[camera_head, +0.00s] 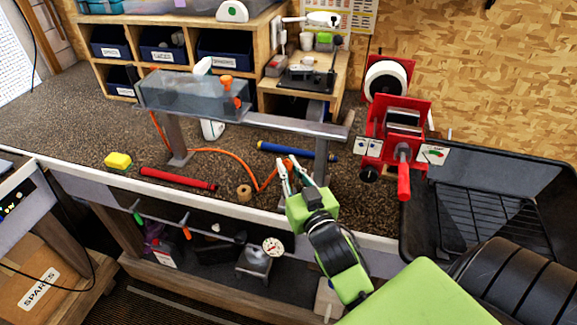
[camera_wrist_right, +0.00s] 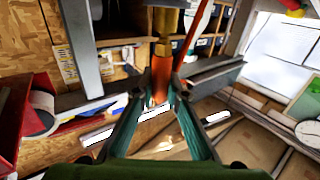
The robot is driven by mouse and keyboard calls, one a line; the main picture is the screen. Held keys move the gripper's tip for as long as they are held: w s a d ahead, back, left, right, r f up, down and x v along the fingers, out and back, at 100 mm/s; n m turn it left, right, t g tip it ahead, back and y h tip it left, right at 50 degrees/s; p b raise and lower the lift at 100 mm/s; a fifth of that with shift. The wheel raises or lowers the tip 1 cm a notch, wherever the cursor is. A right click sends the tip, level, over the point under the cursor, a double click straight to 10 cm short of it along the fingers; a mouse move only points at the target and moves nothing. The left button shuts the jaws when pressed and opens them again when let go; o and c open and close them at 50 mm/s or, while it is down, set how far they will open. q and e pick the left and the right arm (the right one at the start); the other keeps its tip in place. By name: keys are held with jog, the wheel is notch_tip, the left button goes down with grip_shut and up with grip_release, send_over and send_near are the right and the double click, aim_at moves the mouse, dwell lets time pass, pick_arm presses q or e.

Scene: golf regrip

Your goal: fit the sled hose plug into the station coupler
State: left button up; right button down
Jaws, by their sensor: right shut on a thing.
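My right gripper (camera_head: 288,172) is over the front part of the bench, below the metal rail. Its fingers are shut on an orange plug, and the orange plug (camera_wrist_right: 160,84) shows between the fingertips in the wrist view. A brass fitting (camera_wrist_right: 166,46) lies in line with the plug's far end; I cannot tell whether it is part of the plug or the station coupler. The orange hose (camera_head: 213,151) runs from the grey sled (camera_head: 180,94) on the rail across the bench to the gripper. The coupler is not clearly visible in the head view. My left gripper is out of view.
A blue tube (camera_head: 285,148), a red tube (camera_head: 178,179), a yellow sponge (camera_head: 118,160) and a tape roll (camera_head: 244,193) lie on the bench. The metal rail (camera_head: 290,124) stands on posts. A red machine (camera_head: 400,130) and a black tray (camera_head: 490,165) are at the right.

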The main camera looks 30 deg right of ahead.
jog(key=shift+f+b, duration=0.3)
jog(key=shift+f, duration=0.25)
jog(key=c, duration=1.9)
grip_release()
jog(key=v, duration=1.2)
jog(key=shift+r, duration=0.1)
